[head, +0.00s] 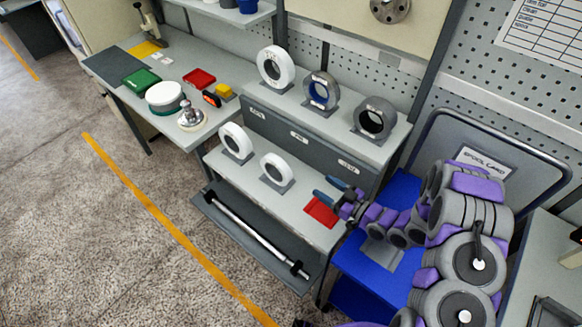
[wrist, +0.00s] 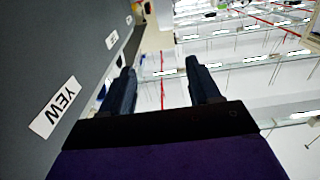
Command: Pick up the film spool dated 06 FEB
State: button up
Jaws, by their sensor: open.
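Several spools stand upright in holders on a two-level rack. On the upper level are a white spool (head: 287,62), a grey spool with a blue core (head: 332,87) and a dark grey spool (head: 388,109). On the lower level are two white spools, left (head: 243,139) and right (head: 286,167). I cannot read a date on any spool, so I cannot tell which is 06 FEB. My gripper (head: 328,191) is open and empty, over the right end of the lower shelf, right of the spools. In the wrist view my gripper's fingers (wrist: 163,85) stand apart with nothing between them.
A red pad (head: 321,211) lies below my gripper. The rack's dark riser has labels; one label (wrist: 53,106) reads YEW. A silver rod (head: 258,236) lies on a lower tray. A bench (head: 120,62) with small items stands left; a blue cart (head: 362,270) is beneath my arm.

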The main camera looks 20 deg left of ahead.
send_near(280, 162)
jog(key=x, duration=0.2)
jog(key=b+x, duration=0.1)
jog(key=x, duration=0.1)
jog(key=b+x, duration=0.1)
jog(key=x, duration=0.2)
jog(key=shift+s+a+f, duration=0.1)
jog(key=shift+f, duration=0.25)
jog(key=shift+w+a+r+b, duration=0.3)
jog(key=shift+a+b, duration=0.05)
jog(key=shift+b, duration=0.45)
jog(key=shift+w+a, duration=0.35)
jog(key=shift+a, duration=0.2)
jog(key=shift+w+a+f, duration=0.1)
jog(key=shift+a+f, duration=0.1)
jog(key=shift+a, duration=0.95)
jog(key=shift+d+r, duration=0.25)
jog(key=shift+d, duration=0.55)
jog(key=c, duration=0.6)
jog(key=shift+c, duration=1.4)
jog(key=shift+a+f, duration=0.15)
jog(key=shift+a, duration=0.4)
grip_shut()
jog(key=shift+d, duration=0.1)
